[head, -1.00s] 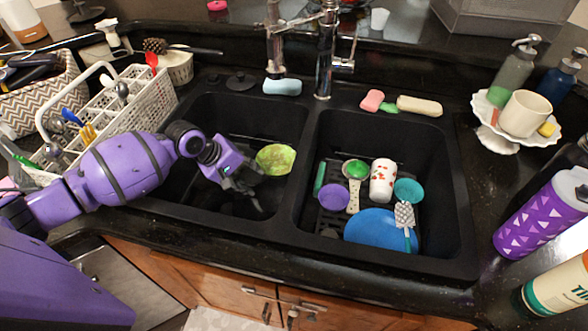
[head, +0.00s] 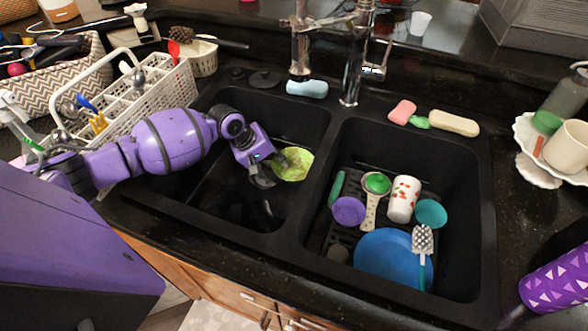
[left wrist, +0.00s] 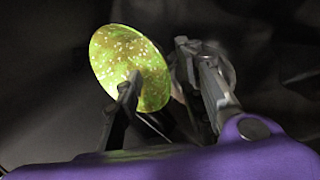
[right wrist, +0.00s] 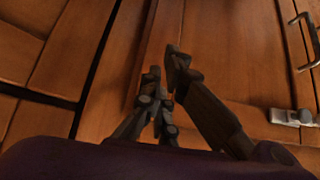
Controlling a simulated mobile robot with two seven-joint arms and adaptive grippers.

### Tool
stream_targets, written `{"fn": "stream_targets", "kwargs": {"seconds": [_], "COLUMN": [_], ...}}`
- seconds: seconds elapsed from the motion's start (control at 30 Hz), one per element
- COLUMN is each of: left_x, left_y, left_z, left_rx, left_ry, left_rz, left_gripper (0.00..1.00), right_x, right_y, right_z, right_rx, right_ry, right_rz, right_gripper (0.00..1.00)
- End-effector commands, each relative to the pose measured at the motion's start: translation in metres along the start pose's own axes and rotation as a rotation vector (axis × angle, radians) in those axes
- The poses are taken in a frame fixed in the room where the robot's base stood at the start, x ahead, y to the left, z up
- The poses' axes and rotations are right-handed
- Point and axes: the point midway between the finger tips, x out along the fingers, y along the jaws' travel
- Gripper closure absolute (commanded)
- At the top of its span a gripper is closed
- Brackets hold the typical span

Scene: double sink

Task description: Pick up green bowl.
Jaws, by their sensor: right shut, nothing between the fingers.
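The green bowl (head: 296,164) is speckled yellow-green and sits in the left sink basin, near the divider. My left gripper (head: 268,171) is down in that basin, at the bowl's left side. In the left wrist view the bowl (left wrist: 122,62) shows its speckled face. There the fingers of my left gripper (left wrist: 158,62) are apart; one finger overlaps the bowl and the other is right of its rim. Whether either finger touches the bowl I cannot tell. My right gripper (right wrist: 164,68) is shut and empty, in front of wooden cabinet doors.
The divider (head: 309,187) stands right of the bowl. The right basin holds a blue plate (head: 385,258), a patterned cup (head: 403,198) and several other dishes. The faucet (head: 350,75) rises behind the sink. A white caddy (head: 150,95) stands on the left counter.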

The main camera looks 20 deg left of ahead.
Motion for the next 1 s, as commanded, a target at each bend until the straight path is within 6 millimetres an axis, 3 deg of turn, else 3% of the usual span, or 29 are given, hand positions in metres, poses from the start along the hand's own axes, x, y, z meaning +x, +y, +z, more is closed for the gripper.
{"fn": "stream_targets", "kwargs": {"seconds": [0.2, 0.47, 0.73, 1.0], "left_x": [0.029, 0.031, 0.031, 0.031], "left_y": [0.0, 0.001, 0.0, 0.001], "left_z": [0.0, -0.001, -0.001, -0.001], "left_rx": [-0.003, -0.001, -0.001, -0.001], "left_ry": [-0.001, 0.0, 0.0, 0.0], "left_rz": [-0.001, 0.001, 0.001, 0.001], "left_gripper": [0.64, 0.64, 0.98, 1.0], "right_x": [0.002, 0.002, 0.002, 0.002], "right_y": [0.0, 0.0, 0.0, 0.0], "right_z": [0.004, 0.004, 0.003, 0.003], "right_rx": [-0.001, -0.001, 0.0, 0.0], "right_ry": [-0.005, -0.005, -0.004, -0.004], "right_rz": [0.0, 0.0, 0.0, 0.0], "right_gripper": [1.0, 1.0, 1.0, 1.0]}}
